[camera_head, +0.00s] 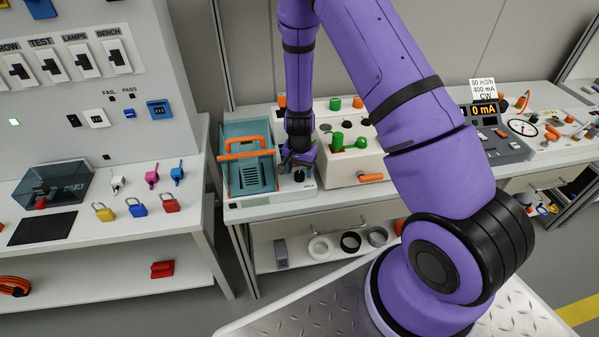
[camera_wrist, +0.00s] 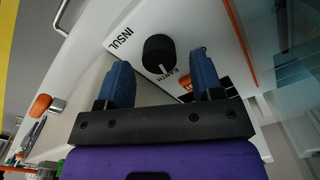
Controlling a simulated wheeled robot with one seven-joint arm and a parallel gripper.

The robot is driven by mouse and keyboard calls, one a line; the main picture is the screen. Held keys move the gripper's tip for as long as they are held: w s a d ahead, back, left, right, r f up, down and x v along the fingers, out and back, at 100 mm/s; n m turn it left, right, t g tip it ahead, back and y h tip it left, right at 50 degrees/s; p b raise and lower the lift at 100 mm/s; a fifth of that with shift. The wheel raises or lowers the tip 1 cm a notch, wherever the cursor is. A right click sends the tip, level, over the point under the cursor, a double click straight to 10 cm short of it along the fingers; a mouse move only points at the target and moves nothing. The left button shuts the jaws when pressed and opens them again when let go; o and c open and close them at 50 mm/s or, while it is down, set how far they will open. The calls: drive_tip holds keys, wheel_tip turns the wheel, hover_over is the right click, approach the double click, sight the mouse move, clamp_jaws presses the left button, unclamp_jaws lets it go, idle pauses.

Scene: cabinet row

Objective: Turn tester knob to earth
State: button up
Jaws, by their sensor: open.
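The tester (camera_head: 275,203) is a white-panelled unit on the middle bench. Its black round knob (camera_wrist: 158,52) is in the wrist view, with a white pointer mark on its lower edge beside the word EARTH. INSUL is printed to its left; a third label is partly hidden by a finger. My gripper (camera_wrist: 161,63) is open, its two blue fingers on either side of the knob's position with gaps in the picture. I cannot tell how far the tips are from the panel. In the head view my gripper (camera_head: 298,162) is low over the tester's right part.
A teal case (camera_head: 248,176) with an orange handle stands directly left of my gripper. A white box (camera_head: 352,166) with green knobs and an orange lever is close on the right. Padlocks (camera_head: 137,207) lie on the left bench.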

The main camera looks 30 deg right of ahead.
wheel_tip(320, 180, up, 9)
idle(0.4)
drive_tip(key=shift+r, duration=0.1)
wheel_tip(320, 180, up, 12)
drive_tip(key=n+t+y, duration=0.1)
drive_tip(key=n, duration=0.1)
hover_over(300, 173)
drive_tip(key=s+a, duration=0.2)
drive_tip(key=s+r+n+t, duration=0.15)
drive_tip(key=s+r, duration=0.45)
drive_tip(key=r, duration=0.6)
drive_tip(key=s+r+n+t, duration=0.1)
drive_tip(key=s+r+n, duration=0.1)
drive_tip(key=s+r, duration=0.4)
drive_tip(key=s+r+n+t+h, duration=0.1)
drive_tip(key=s+r+n, duration=0.2)
drive_tip(key=s+r, duration=0.4)
drive_tip(key=s, duration=0.7)
drive_tip(key=shift+s+d+r+n+t, duration=0.25)
drive_tip(key=shift+s+d+n+t, duration=0.05)
drive_tip(key=shift+n+t, duration=0.05)
drive_tip(key=shift+c, duration=0.3)
